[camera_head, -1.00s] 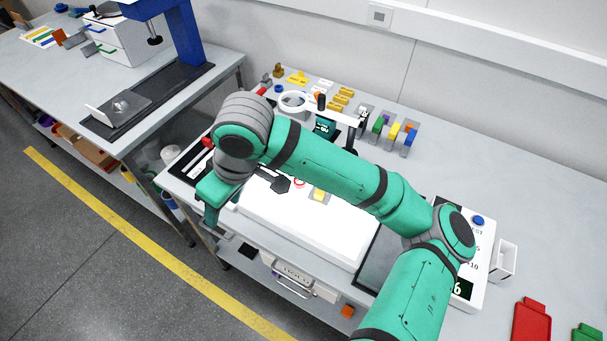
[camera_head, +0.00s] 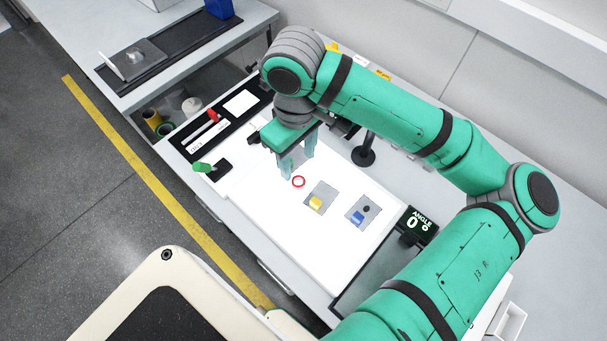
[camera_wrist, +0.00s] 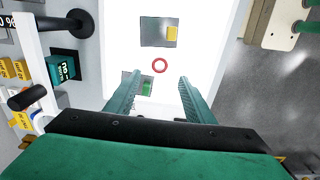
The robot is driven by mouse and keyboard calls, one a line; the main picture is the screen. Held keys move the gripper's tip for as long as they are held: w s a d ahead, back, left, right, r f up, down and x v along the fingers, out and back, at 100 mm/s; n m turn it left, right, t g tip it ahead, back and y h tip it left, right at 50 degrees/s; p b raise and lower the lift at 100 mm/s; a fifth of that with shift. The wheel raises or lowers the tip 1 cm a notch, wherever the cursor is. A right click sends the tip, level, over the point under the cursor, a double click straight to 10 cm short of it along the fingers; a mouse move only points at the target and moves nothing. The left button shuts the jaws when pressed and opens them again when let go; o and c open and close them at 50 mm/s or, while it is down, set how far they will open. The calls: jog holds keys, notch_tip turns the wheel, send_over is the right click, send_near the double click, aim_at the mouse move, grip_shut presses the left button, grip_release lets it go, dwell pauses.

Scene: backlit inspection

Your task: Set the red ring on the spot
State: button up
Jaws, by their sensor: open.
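A small red ring (camera_head: 298,182) lies flat on the bright white light panel (camera_head: 262,196). In the wrist view the red ring (camera_wrist: 160,66) shows just ahead of the fingertips, between their lines and not between the fingers. My gripper (camera_head: 299,166) is open and empty above the panel, pointing down beside the ring. Its two teal fingers also show in the wrist view (camera_wrist: 160,80). I cannot make out a marked target spot on the panel; the arm and gripper hide part of it.
A grey plate with a yellow block (camera_head: 316,203) lies near the ring, and another with a blue block (camera_head: 358,217) lies farther right. The wrist view shows a green block (camera_wrist: 146,88) partly behind a finger. A black stand (camera_head: 363,156) and an angle display (camera_head: 417,221) stand nearby.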

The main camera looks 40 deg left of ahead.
aim_at(298, 181)
jog(key=shift+a+f, duration=0.1)
jog(key=shift+f, duration=4.3)
jog(key=c, duration=1.2)
jog(key=shift+r, duration=0.1)
